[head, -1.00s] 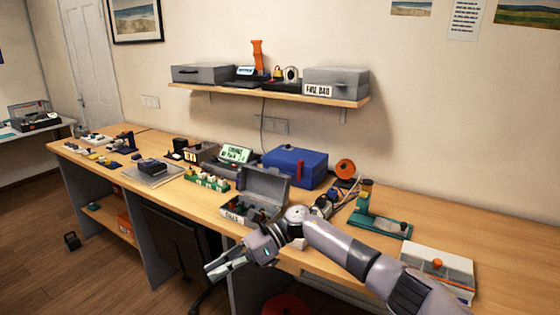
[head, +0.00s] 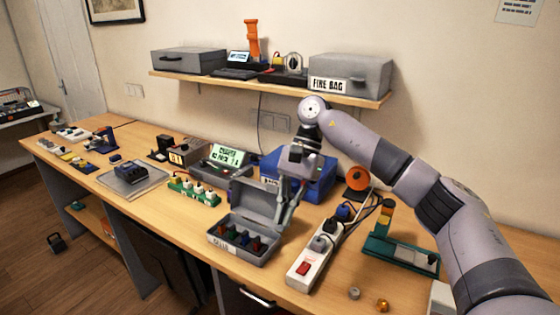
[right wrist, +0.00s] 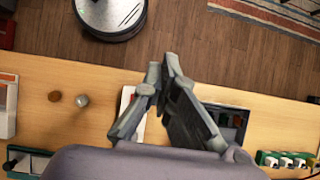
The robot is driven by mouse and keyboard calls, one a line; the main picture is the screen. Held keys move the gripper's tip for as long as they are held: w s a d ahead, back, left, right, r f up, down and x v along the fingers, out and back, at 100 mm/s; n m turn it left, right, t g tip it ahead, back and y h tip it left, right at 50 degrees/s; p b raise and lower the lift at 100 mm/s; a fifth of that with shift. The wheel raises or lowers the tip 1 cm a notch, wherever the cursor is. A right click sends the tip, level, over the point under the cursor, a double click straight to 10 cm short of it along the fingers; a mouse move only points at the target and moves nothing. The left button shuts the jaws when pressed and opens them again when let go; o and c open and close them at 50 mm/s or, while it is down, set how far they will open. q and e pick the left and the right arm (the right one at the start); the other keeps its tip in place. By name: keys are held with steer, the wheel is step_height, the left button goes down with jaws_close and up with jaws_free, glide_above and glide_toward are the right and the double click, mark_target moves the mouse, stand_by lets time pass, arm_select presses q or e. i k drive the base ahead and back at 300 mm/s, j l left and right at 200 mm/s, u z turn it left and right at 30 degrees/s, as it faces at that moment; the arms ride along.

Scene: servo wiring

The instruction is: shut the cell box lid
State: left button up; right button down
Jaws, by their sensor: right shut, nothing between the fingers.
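The grey cell box (head: 232,247) stands open near the front edge of the bench in the head view, with a label on its front and several coloured cells inside. Its lid (head: 257,197) stands up at the back, tilted open. My right gripper (head: 285,222) points down beside the lid's right edge; I cannot tell whether it touches. Its fingers are together and empty. In the right wrist view the gripper (right wrist: 167,66) partly hides the box (right wrist: 231,118). My left gripper is not in view.
A white power strip (head: 308,268) with plugs lies right of the box. A blue case (head: 318,182) stands behind it. A green rack (head: 196,194) is at the back left, and a green stand (head: 400,255) is at the right. Bench in front of the box is narrow.

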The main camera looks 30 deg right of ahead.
mark_target(254, 201)
steer(key=i+l, duration=0.75)
steer(key=i, duration=0.2)
